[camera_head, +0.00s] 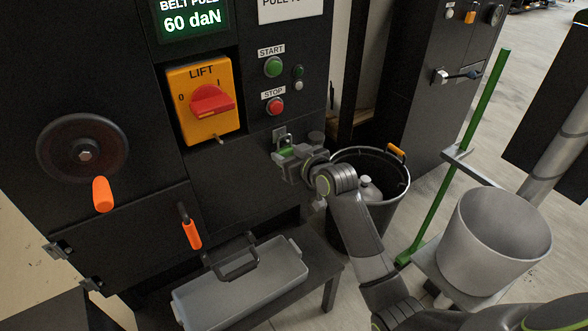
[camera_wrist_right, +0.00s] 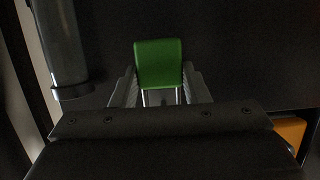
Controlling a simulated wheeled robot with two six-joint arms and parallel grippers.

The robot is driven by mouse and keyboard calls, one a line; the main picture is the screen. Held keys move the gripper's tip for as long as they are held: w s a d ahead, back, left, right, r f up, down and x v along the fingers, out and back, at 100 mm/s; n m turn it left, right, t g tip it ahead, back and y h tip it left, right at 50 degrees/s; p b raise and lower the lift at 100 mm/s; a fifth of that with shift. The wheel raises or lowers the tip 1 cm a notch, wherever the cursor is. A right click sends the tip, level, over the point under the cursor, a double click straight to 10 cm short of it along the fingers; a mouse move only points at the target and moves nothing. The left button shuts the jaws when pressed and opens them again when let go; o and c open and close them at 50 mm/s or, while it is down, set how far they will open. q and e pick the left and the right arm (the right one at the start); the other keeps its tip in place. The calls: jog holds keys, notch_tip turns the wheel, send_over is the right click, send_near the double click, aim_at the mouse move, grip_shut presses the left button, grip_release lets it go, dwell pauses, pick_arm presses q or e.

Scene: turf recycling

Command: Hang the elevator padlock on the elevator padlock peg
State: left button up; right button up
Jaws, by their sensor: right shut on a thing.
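A green padlock (camera_head: 286,152) is between the fingers of my right gripper (camera_head: 287,165), in front of the black cabinet. In the right wrist view the padlock's green body (camera_wrist_right: 158,62) and thin metal shackle show between the two fingers of the shut gripper (camera_wrist_right: 160,92). A small tan stub (camera_head: 219,139), which looks like the padlock peg, sticks out under the yellow LIFT switch (camera_head: 201,132). The padlock is to the right of this stub and apart from it. A grey metal piece shows just above the padlock; I cannot tell whether they touch. My left gripper is not in view.
START (camera_head: 273,67) and STOP (camera_head: 275,106) buttons are above my right gripper. A handwheel (camera_head: 83,149) with an orange handle sticks out at the left. A black bin (camera_head: 394,161) and a grey bucket (camera_head: 488,254) are at the right.

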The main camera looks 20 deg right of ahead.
jog(key=shift+f, duration=0.15)
dwell(0.5)
jog(key=o, duration=1.1)
